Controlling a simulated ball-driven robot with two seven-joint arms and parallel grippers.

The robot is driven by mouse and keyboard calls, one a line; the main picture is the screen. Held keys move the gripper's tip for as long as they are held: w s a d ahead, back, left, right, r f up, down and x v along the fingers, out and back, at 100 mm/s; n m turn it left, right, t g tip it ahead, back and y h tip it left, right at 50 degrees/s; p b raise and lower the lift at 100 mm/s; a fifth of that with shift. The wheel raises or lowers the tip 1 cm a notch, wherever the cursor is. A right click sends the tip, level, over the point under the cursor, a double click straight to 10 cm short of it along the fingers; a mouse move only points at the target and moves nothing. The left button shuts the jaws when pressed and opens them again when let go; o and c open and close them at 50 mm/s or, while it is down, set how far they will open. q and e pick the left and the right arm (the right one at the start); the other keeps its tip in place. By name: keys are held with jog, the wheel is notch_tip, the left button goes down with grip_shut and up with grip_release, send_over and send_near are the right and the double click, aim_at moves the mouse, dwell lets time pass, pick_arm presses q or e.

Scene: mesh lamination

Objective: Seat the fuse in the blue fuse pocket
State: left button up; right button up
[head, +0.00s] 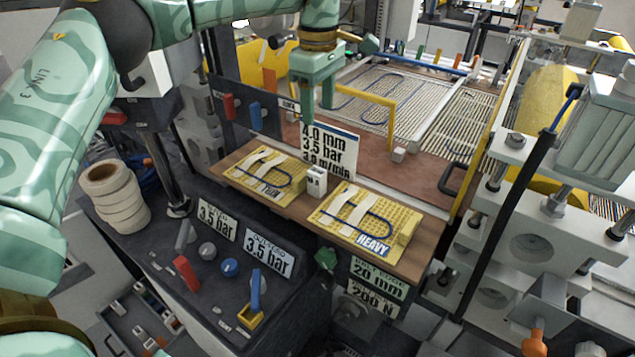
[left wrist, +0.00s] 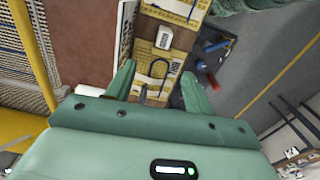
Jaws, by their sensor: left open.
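My left gripper (head: 318,98) is open and empty, pointing down above the back of the brown board, near the sign reading 4.0 mm and 3.5 bar. Its two fingers also show in the left wrist view (left wrist: 160,88), with a yellow sample card (left wrist: 152,68) beneath and between them. A blue block (head: 255,115) and a red block (head: 228,107) stand on the dark panel left of the gripper; the blue one may be the blue fuse pocket, but I cannot tell for sure. No fuse can be clearly made out. My right gripper is not in view.
Two yellow sample cards, marked THIN (head: 268,178) and HEAVY (head: 366,218), lie on a wooden shelf with a small white box (head: 316,182) between them. A yellow frame (head: 392,115) stands right of the gripper. White rolls (head: 116,196) are stacked on the dark console at left.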

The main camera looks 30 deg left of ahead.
pick_arm(q)
jog(key=b, duration=0.2)
send_over(317, 171)
jog(key=shift+m, duration=0.3)
jog(key=f, duration=1)
jog(key=shift+w+f, duration=0.25)
jog(key=shift+f, duration=0.1)
jog(key=f, duration=0.6)
jog(key=shift+s, duration=0.25)
jog(key=shift+r, duration=0.15)
grip_shut()
